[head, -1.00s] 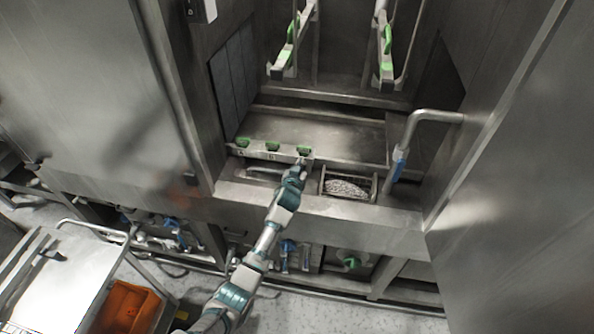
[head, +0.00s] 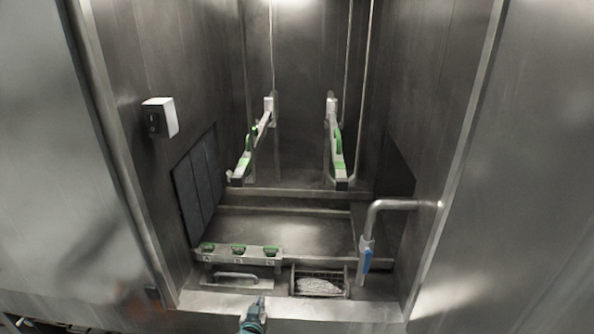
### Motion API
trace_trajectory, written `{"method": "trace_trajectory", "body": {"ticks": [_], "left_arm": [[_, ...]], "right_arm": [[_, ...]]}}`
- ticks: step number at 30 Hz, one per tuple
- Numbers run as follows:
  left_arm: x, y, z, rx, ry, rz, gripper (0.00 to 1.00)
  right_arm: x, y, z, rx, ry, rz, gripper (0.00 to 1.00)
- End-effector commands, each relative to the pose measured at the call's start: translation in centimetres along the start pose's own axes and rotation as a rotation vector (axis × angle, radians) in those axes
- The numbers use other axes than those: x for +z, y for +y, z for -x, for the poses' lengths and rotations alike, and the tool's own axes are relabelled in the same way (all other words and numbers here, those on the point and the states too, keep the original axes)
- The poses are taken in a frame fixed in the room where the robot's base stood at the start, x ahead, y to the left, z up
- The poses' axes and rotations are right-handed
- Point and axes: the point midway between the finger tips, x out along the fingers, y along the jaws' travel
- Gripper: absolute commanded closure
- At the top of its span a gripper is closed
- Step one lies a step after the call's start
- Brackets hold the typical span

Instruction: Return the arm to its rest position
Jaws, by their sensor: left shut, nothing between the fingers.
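My left gripper (head: 256,308) shows at the bottom edge of the head view, in front of the washer's front ledge. It is shut and holds nothing. Only the gripper and a little of its teal wrist show; the rest of the left arm is below the frame. My right arm and gripper are not in view.
Behind the gripper is a bar with green knobs (head: 240,254), a handle (head: 236,276) and a basket of pale material (head: 319,285). A bent pipe with a blue grip (head: 366,258) stands at right. Two green-marked rails (head: 336,150) hang above. A white box (head: 160,117) is on the left wall.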

Motion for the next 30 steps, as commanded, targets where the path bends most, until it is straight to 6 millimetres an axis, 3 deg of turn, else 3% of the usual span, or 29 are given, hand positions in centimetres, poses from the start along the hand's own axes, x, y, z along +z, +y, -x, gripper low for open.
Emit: {"method": "trace_trajectory", "body": {"ticks": [1,3,6,9,15,26,30], "left_arm": [[3.6,-1.0,1.6,-0.007,-0.074,0.001,1.0],[8.5,-2.4,4.4,-0.014,-0.189,-0.006,1.0],[14.7,-4.0,9.3,-0.011,-0.353,-0.021,1.0],[18.9,-5.2,13.6,0.0,-0.478,-0.039,1.0],[23.7,-6.2,20.4,0.028,-0.656,-0.073,1.0],[28.0,-6.8,30.5,0.086,-0.887,-0.13,1.0],[31.1,-6.8,28.4,0.09,-0.906,-0.133,1.0]], "right_arm": [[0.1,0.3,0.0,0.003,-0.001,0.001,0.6],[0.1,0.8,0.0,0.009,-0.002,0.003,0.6],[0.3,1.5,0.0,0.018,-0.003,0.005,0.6],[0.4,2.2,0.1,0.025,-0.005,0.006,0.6],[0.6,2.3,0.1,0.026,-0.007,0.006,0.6],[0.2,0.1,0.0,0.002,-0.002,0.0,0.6],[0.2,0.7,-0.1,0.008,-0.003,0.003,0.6]]}}
